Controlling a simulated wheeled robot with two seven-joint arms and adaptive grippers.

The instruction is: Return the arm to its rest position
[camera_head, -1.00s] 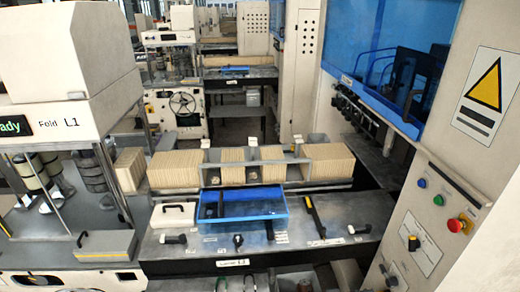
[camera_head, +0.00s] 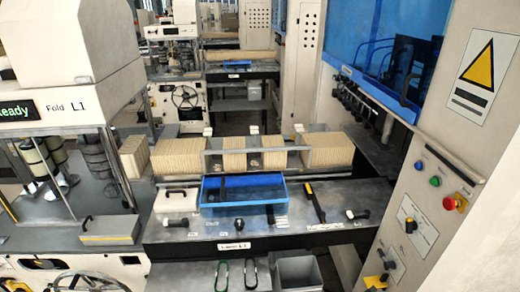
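Neither of my grippers shows in the head view, and I cannot make out either arm. The workbench (camera_head: 300,212) in front of me holds a blue tray (camera_head: 243,205) at its middle. Behind the tray, a grey rack (camera_head: 283,149) holds several stacks of brown kraft pieces (camera_head: 328,151). A black bar with a yellow end (camera_head: 315,202) lies right of the tray. A white case with a dark handle (camera_head: 177,199) lies left of it.
The folding machine (camera_head: 60,110) marked L1 stands at left. A control panel (camera_head: 437,210) with a red button (camera_head: 450,203) stands close at right. Below the bench front are two looped handles and a grey bin (camera_head: 298,272). Floor shows behind the rack.

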